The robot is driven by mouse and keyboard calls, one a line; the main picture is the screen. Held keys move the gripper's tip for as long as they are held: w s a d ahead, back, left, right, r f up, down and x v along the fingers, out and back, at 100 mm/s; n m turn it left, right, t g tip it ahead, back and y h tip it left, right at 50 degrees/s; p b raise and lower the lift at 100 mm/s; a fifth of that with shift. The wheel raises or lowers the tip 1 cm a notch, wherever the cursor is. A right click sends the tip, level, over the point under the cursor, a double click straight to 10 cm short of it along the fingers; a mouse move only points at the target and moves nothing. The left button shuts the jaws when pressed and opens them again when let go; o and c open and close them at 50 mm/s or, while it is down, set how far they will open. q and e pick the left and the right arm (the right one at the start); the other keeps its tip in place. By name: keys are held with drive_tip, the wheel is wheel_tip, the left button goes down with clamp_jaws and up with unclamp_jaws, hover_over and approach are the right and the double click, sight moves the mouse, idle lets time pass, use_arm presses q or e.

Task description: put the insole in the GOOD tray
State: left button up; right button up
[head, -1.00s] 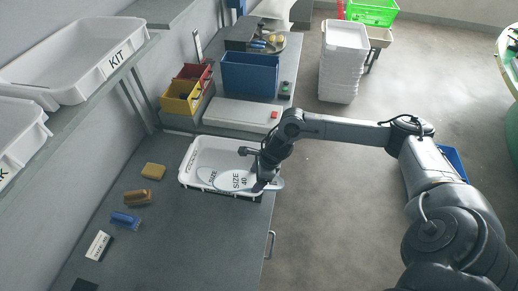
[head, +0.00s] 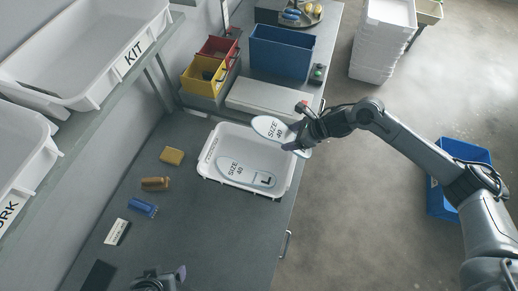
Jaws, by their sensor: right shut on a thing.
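My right gripper (head: 300,138) is shut on a white insole (head: 270,129) marked SIZE 40, near one end of it. It holds the insole over the far right corner of a white tray (head: 287,178). A second insole (head: 235,171), marked SIZE 40 and L, lies flat inside this tray. The writing on the tray's left wall is too small to read, so I cannot tell whether it is the GOOD tray. Part of my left gripper (head: 168,278) shows at the bottom edge, away from the tray; its jaws are not clear.
A yellow block (head: 172,155), a brown brush (head: 155,184), a blue brush (head: 143,207) and a labelled card (head: 117,232) lie left of the tray. A blue bin (head: 281,52) and a white flat box (head: 262,100) stand behind it. A KIT tray (head: 85,50) sits on the left shelf.

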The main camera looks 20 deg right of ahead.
drive_tip(key=shift+a+r+p+x, duration=0.25)
drive_tip(key=shift+a+x, duration=0.15)
drive_tip(key=shift+x, duration=2)
drive_tip(key=shift+a+r+p+x, duration=0.15)
drive_tip(key=shift+a+r+x, duration=0.2)
drive_tip(key=shift+x, duration=2)
drive_tip(key=shift+a+r+p+x, duration=0.15)
drive_tip(key=shift+a+x, duration=0.3)
drive_tip(key=shift+x, duration=1.95)
use_arm(q)
drive_tip(key=shift+w+a+r, duration=0.1)
drive_tip(key=shift+w+r, duration=0.25)
drive_tip(key=shift+r, duration=0.4)
use_arm(e)
drive_tip(key=shift+w, duration=0.2)
drive_tip(key=shift+d, duration=0.1)
drive_tip(key=shift+f+b, duration=0.2)
drive_tip(key=shift+b, duration=0.1)
use_arm(q)
drive_tip(key=shift+f, duration=0.2)
use_arm(e)
drive_tip(key=o, duration=1)
drive_tip(key=shift+r, duration=0.1)
